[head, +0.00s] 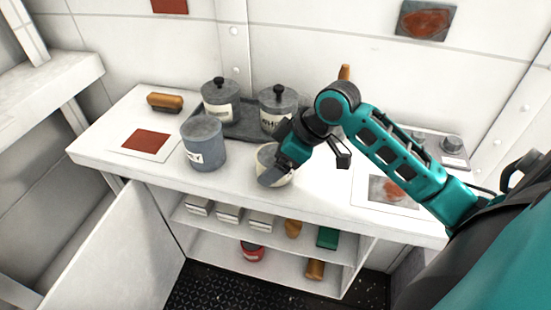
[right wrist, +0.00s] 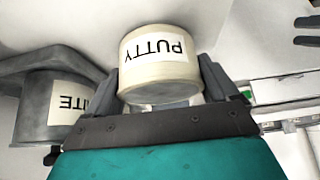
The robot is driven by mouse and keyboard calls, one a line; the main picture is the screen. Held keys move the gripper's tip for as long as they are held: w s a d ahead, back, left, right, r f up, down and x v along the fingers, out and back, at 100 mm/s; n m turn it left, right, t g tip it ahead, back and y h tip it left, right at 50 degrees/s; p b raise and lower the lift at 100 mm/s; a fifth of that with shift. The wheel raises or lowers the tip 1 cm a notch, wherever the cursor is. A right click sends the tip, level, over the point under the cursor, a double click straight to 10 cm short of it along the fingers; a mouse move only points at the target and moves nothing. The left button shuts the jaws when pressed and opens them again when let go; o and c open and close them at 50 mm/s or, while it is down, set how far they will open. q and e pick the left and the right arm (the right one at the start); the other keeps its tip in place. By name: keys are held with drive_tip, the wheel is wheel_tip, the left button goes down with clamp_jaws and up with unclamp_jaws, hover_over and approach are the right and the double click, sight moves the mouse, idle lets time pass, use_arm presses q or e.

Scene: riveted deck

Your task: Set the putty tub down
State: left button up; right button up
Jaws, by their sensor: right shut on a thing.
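The putty tub is a short cream tub. In the head view the putty tub (head: 268,154) is at the counter's front edge, partly hidden by my gripper. In the right wrist view the putty tub (right wrist: 158,62) shows its PUTTY label upside down, between both fingers. My right gripper (head: 276,172) is shut on the tub, a finger on each side; it also shows in the right wrist view (right wrist: 165,90). I cannot tell whether the tub's base touches the white counter (head: 225,188). My left gripper is not in view.
A grey-blue canister (head: 204,145) stands left of the tub. Behind are two lidded grey tins (head: 220,100) on a dark tray (head: 240,131). A wooden-handled brush (head: 165,102) and a rust-red sample card (head: 146,141) lie at left. Open shelves (head: 215,233) are below.

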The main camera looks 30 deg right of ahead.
drive_tip(key=shift+f, duration=0.15)
drive_tip(key=o, duration=0.9)
drive_tip(key=shift+o, duration=0.7)
drive_tip(key=shift+d+r, duration=0.1)
drive_tip(key=shift+r, duration=0.2)
drive_tip(key=v, duration=1.1)
drive_tip(key=shift+s+r, duration=0.2)
drive_tip(key=shift+r, duration=0.05)
